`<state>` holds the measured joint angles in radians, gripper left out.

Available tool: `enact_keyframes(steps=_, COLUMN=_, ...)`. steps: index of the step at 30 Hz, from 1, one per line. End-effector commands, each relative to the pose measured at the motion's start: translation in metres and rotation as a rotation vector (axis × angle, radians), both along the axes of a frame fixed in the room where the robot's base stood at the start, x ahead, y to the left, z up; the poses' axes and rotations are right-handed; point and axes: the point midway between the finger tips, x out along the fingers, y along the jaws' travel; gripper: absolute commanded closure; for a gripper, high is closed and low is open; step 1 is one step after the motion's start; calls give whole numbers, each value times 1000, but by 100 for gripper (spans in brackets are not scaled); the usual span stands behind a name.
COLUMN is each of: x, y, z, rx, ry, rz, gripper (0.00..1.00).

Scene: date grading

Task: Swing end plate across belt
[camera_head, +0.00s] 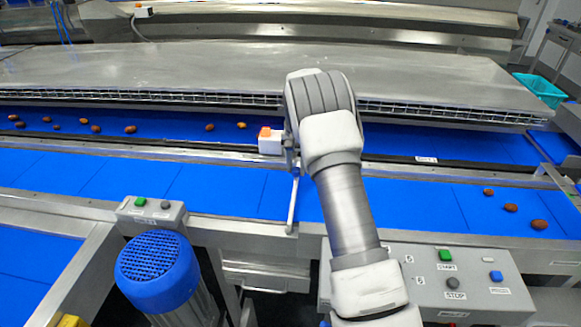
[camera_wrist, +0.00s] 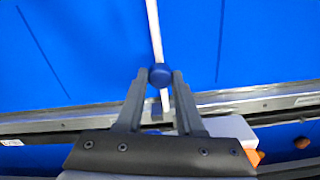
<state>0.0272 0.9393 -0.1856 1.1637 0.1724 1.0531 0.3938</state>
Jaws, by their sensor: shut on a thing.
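The end plate shows in the head view as a thin pale bar (camera_head: 293,201) lying crosswise over the near blue belt, reaching its near edge. In the wrist view the end plate (camera_wrist: 154,30) runs up from between my fingers over bare belt. My gripper (camera_wrist: 160,82) is shut on this knob, one finger on each side. In the head view my arm's wrist hides most of my gripper and the knob.
A white box with an orange top (camera_head: 270,142) stands close left of my gripper. Dates (camera_head: 130,129) lie on the far belt, and several (camera_head: 510,208) lie right on the near belt. A steel hood (camera_head: 180,70) overhangs behind. A button panel (camera_head: 455,283) and blue motor (camera_head: 157,270) stand in front.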

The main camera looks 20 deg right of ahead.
Motion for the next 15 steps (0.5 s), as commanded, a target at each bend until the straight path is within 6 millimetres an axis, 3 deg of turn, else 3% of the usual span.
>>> enact_keyframes(steps=14, x=-1, y=-4, z=1, rx=-2, ry=-1, rz=-18, gripper=100)
enact_keyframes(steps=15, x=-1, y=-4, z=1, rx=-2, ry=-1, rz=-18, gripper=58)
